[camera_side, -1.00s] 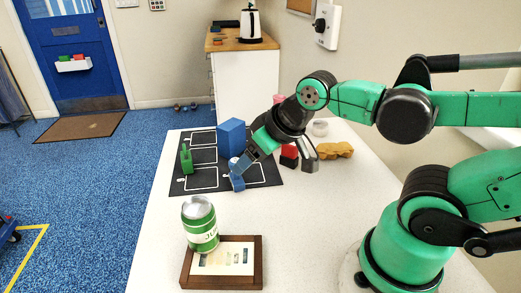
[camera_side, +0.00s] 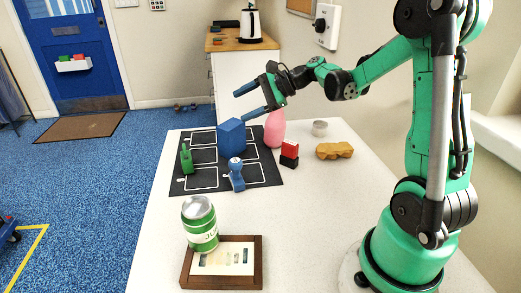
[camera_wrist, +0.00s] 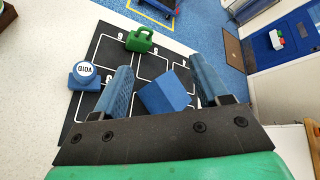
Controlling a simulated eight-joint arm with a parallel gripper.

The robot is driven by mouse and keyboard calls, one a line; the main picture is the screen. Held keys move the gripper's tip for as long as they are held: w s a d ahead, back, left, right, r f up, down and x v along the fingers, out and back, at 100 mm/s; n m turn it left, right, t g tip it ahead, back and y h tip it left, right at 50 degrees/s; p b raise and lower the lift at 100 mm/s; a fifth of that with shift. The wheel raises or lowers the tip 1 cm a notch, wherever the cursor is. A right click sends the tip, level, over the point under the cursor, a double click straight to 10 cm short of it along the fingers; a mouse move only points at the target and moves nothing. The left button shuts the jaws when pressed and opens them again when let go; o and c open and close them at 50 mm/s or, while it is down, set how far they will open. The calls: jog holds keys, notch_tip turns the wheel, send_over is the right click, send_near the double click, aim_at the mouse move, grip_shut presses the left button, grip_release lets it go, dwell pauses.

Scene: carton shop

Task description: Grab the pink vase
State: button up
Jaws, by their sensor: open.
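The pink vase (camera_side: 275,131) stands upright on the white table, just beyond the right back edge of the black mat in the side view. My gripper (camera_side: 237,108) is in the air above and left of the vase, over the blue cube, with its fingers pointing left. The fingers are spread apart with nothing held between them. In the wrist view my gripper (camera_wrist: 160,65) also shows open, with the blue cube seen below between the fingers. The vase does not show in the wrist view. Part of the vase's top is close to the gripper's outline in the side view.
On the black mat (camera_side: 205,181) are the blue cube (camera_side: 231,138), a blue stamp (camera_side: 236,178) and a green padlock-like piece (camera_side: 186,160). A red and black block (camera_side: 290,155), brown piece (camera_side: 335,150) and pale ring (camera_side: 320,128) are right. A green can (camera_side: 200,222) stands by a wooden frame (camera_side: 257,262).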

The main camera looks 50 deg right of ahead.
jog(key=d+m+t, duration=0.3)
jog(key=d+m, duration=0.2)
jog(key=d, duration=0.2)
jog(key=m+t+y, duration=0.1)
jog(key=m+t, duration=0.3)
send_over(276, 122)
jog(key=s+d, duration=0.3)
jog(key=f, duration=0.2)
jog(key=w+f+m+h, duration=0.1)
jog(key=w, duration=0.1)
jog(key=w+f+m, duration=0.1)
jog(key=f, duration=0.1)
jog(key=w+a+f+m+h, duration=0.1)
jog(key=w, duration=0.1)
jog(key=shift+w+f+h, duration=0.25)
jog(key=shift+w+h, duration=0.05)
jog(key=shift+w, duration=0.05)
grip_shut()
